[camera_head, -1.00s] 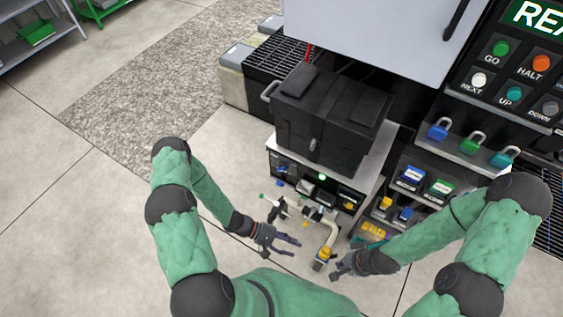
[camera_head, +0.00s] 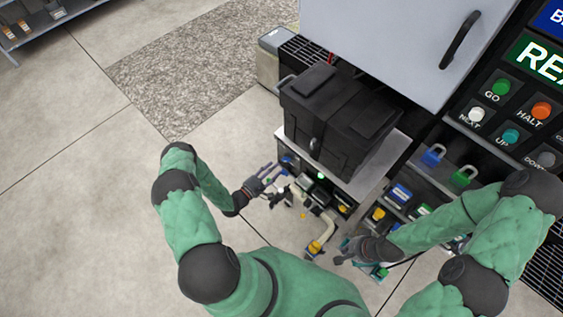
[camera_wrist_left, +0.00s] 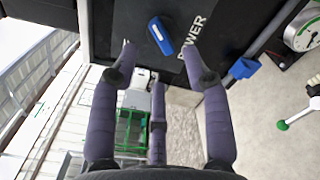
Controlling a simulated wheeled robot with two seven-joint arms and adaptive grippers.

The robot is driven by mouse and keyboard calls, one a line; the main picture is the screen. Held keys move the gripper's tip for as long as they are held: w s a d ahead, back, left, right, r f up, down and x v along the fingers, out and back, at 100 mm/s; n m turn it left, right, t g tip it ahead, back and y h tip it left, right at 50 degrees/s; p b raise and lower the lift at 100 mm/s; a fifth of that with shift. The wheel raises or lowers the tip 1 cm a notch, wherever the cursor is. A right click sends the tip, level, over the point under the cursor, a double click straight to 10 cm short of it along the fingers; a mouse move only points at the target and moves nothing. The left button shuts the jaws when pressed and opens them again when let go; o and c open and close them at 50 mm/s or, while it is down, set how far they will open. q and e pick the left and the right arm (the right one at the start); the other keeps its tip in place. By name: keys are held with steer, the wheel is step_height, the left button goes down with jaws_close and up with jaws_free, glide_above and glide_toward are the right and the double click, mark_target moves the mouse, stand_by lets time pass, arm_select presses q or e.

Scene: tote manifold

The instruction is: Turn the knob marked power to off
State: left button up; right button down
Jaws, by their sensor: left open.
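The power knob (camera_wrist_left: 160,35) is a blue bar with a white mark on a black panel, beside the printed word POWER (camera_wrist_left: 193,38) in the left wrist view. My left gripper (camera_wrist_left: 160,62) is open, its purple fingers spread on either side below the knob. They look apart from it. In the head view my left gripper (camera_head: 270,174) is at the left front of the black-fronted unit under the tote; the knob there is too small to make out clearly. My right gripper (camera_head: 345,253) is lower right, near the yellow-ended hose; its fingers are too small to judge.
A black lidded tote (camera_head: 335,118) sits on the unit's pale top (camera_head: 392,150). A pale hose (camera_head: 326,232) and small fittings project from the unit's front. A gauge (camera_wrist_left: 305,32) and a blue piece (camera_wrist_left: 243,68) lie right of the knob.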

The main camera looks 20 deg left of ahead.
mark_target(283, 160)
arm_select(q)
steer(key=shift+x, duration=2.6)
jaws_close()
